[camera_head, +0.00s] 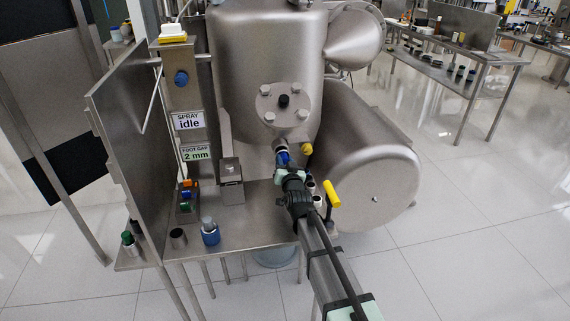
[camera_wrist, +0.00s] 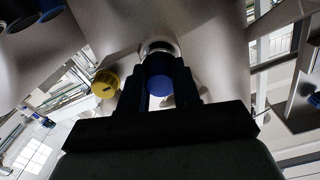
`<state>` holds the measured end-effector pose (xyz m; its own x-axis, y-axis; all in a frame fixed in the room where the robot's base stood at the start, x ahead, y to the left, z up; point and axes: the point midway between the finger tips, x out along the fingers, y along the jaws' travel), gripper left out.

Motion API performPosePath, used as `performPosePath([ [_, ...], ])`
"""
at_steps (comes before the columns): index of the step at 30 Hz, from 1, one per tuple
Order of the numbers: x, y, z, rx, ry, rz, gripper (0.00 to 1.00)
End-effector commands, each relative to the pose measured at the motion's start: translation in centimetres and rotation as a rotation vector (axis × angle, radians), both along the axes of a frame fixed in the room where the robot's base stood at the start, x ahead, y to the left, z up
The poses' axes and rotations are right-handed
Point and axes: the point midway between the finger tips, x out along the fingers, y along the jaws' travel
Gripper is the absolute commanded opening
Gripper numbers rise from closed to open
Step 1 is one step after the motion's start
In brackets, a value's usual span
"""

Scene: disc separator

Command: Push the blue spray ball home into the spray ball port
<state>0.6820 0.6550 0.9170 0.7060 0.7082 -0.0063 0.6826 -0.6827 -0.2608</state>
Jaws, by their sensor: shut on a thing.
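The blue spray ball (camera_wrist: 158,84) sits between the two fingers of my gripper (camera_wrist: 160,100) in the wrist view. My gripper (camera_head: 283,163) is shut on it. In the head view the blue ball (camera_head: 282,156) shows at the end of my gripper, at the lower side of the steel vessel. The spray ball port (camera_wrist: 158,47) is a pale round collar just beyond the ball in the wrist view. The ball is lined up with the port's mouth. How deep it sits in the port I cannot tell, as the fingers and ball hide part of it.
A yellow knob (camera_wrist: 105,83) stands left of my fingers in the wrist view. A yellow handle (camera_head: 331,194) is right of my arm. A sign reads "SPRAY idle" (camera_head: 187,120); another reads "FOOT GAP 2 mm" (camera_head: 196,152). A blue-banded cylinder (camera_head: 210,236) stands on the steel bench (camera_head: 252,225).

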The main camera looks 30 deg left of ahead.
Motion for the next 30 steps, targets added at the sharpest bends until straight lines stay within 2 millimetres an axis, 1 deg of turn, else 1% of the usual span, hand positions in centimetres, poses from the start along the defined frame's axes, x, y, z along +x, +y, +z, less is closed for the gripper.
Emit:
performPosePath([
  [28,1.7,1.7,0.0,0.000,0.000,-0.001,0.00],
  [29,1.7,1.6,0.0,0.000,0.000,-0.001,0.34],
  [30,1.7,1.6,0.0,0.000,0.000,0.000,0.37],
])
